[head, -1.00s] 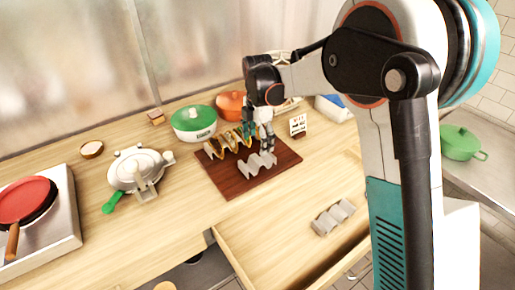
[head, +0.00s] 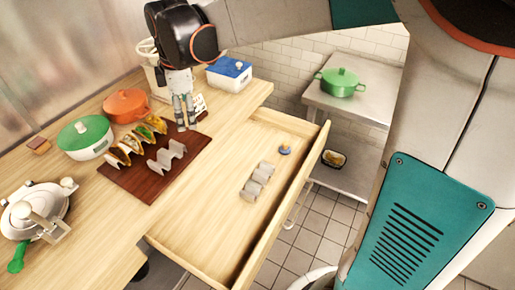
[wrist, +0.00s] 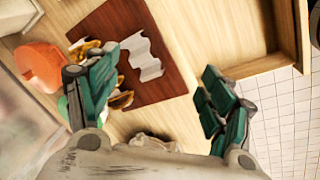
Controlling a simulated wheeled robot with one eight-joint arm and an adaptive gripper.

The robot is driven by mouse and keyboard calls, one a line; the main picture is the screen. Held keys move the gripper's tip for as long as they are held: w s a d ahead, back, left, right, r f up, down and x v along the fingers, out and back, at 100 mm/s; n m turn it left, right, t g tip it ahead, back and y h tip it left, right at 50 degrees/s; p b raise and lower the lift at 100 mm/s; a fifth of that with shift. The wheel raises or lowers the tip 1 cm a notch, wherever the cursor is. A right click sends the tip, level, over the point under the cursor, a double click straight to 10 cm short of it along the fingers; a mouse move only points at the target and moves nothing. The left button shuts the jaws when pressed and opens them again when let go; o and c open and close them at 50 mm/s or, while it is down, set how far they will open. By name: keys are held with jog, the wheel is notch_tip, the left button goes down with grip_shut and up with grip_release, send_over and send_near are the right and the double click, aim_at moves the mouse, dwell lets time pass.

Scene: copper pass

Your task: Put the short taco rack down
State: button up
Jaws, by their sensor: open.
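A grey wavy taco rack (head: 166,156), empty, stands on the dark red-brown board (head: 143,184); it also shows in the wrist view (wrist: 143,58). Behind it on the board is a rack holding several tacos (head: 135,143). Another empty grey rack (head: 257,180) lies in the open drawer (head: 222,215). I cannot tell from looks alone which empty rack is the short one. My gripper (head: 186,122) is open and empty, near the board's back right corner, apart from the empty rack. In the wrist view its fingers (wrist: 160,70) are spread wide.
A small blue item (head: 285,150) lies in the drawer. A white box with blue lid (head: 229,74) is at the counter's far end.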

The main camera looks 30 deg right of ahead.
jog(key=s+d+m+t, duration=0.2)
jog(key=s+d+m, duration=0.3)
jog(key=s+m, duration=0.3)
jog(key=s+d+m+t, duration=0.2)
jog(key=s+d+m, duration=0.4)
jog(key=s, duration=0.8)
jog(key=m, duration=0.2)
jog(key=shift+f+m+t, duration=0.2)
jog(key=shift+m+t, duration=0.1)
jog(key=shift+t, duration=0.1)
jog(key=shift+c, duration=0.6)
